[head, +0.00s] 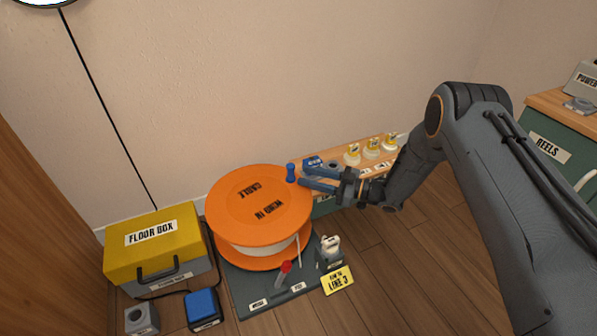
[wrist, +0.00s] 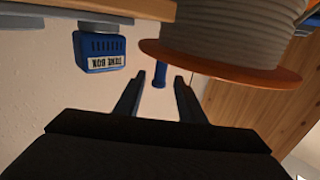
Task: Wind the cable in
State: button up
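The orange reel (head: 258,203), lettered "CABLE" and "WIND IN", stands on a dark base plate (head: 243,291). Pale cable is wound on its drum; the wound drum (wrist: 235,32) also shows in the wrist view. A short blue crank knob (head: 291,172) stands up at the right of the reel's top disc. My gripper (head: 304,183) is right beside the knob, level with the reel's rim. In the wrist view my gripper's fingers are apart, with the knob (wrist: 160,75) showing in the gap near their tips. I cannot tell whether they touch it.
A red-handled lever (head: 285,268) rises from the base plate. A grey-white plug-like piece (head: 330,245) stands near the yellow "LINE 3" tag (head: 338,280). The yellow floor box (head: 155,243) is at left.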

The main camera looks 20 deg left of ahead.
jog(key=shift+d, duration=0.6)
jog(key=shift+c, duration=0.2)
